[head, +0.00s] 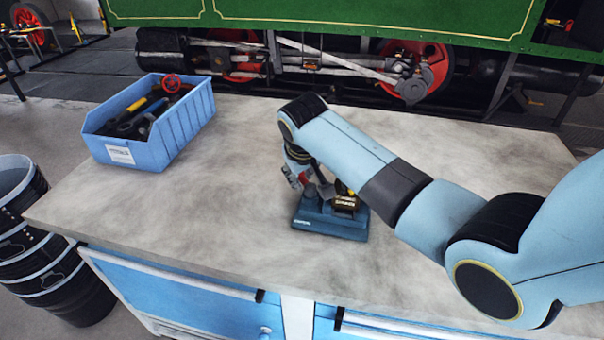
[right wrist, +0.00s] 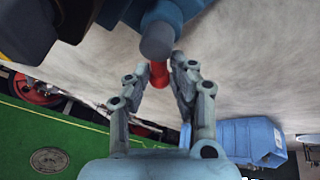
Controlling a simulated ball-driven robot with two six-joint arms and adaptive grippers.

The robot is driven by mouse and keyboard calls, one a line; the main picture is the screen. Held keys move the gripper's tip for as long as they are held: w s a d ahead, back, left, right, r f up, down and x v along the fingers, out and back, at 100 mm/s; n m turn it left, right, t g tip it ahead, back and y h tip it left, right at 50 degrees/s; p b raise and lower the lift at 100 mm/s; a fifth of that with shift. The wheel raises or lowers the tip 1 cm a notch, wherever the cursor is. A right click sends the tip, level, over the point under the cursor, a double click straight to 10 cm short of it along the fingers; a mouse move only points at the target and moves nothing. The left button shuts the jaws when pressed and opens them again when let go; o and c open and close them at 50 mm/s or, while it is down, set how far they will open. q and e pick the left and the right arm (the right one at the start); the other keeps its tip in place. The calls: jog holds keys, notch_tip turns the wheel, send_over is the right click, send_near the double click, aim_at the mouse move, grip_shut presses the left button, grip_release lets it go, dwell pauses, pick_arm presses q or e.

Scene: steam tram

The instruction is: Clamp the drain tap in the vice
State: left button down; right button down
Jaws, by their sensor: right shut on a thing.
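The vice (head: 328,222) is small and blue and stands on the bench top near its middle. A dark block with brassy yellow parts (head: 345,203) sits at its right side; I cannot tell whether this is the drain tap. My right gripper (head: 303,178) is at the vice's left side. In the right wrist view its fingers (right wrist: 160,72) are closed around a red handle piece (right wrist: 158,76), beside the grey round end (right wrist: 158,40) of the vice's spindle. My arm hides part of the vice. My left gripper is out of view.
A blue bin (head: 180,125) with tools and a red handwheel (head: 171,83) stands at the bench's back left. The grey bench top (head: 230,180) is clear between bin and vice. The green tram (head: 340,15) is behind.

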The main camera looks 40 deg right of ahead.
jog(key=c, duration=1.5)
grip_release()
jog(key=shift+o, duration=1.2)
jog(key=shift+w+d, duration=0.1)
jog(key=shift+r, duration=0.15)
jog(key=v, duration=1.1)
jog(key=shift+r, duration=0.3)
